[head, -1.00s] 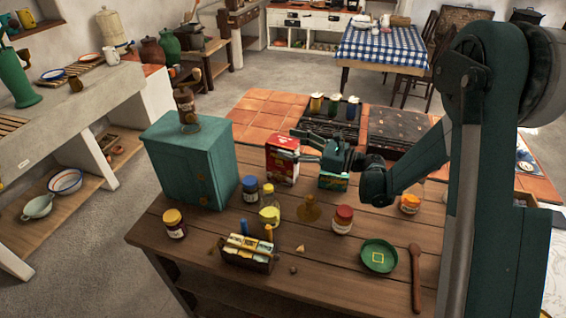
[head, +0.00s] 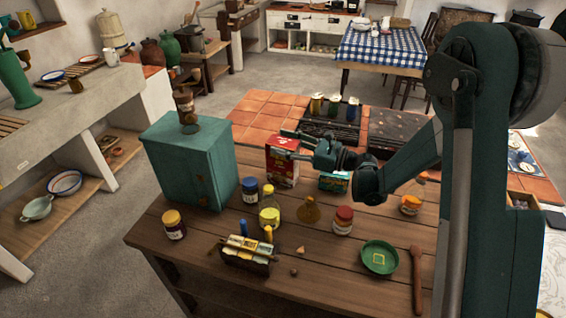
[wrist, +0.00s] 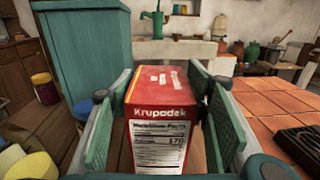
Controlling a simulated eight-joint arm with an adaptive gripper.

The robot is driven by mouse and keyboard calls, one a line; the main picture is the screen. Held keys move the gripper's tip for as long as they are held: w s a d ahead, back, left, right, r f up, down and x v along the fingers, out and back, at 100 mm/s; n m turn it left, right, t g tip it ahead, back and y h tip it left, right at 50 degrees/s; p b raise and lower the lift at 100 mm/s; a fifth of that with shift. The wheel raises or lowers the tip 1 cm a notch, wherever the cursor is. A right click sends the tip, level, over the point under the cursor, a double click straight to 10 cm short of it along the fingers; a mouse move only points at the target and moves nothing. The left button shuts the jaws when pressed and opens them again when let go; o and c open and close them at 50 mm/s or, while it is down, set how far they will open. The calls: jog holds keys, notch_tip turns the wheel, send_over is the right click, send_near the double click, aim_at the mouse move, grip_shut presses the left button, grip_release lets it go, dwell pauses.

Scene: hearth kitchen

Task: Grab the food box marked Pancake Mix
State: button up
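A red box (head: 281,166) stands upright on the wooden table, right of the teal cabinet. In the wrist view the red box (wrist: 162,118) shows a face reading "Krupadek" and a nutrition panel; I cannot read "Pancake Mix" on it. My gripper (head: 297,146) reaches in from the right at the box's upper part. In the wrist view my gripper (wrist: 163,125) is open, with one pad on each side of the box and a visible gap on both sides. A smaller teal and orange box (head: 334,182) stands just right of the red one.
The teal cabinet (head: 188,165) stands close on the left with a brown jar (head: 186,108) on top. Terracotta tiles (head: 262,113) lie behind.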

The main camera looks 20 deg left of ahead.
jog(key=c, duration=1.1)
jog(key=shift+c, duration=0.2)
jog(key=shift+r+p, duration=1.2)
jog(key=shift+r, duration=3.8)
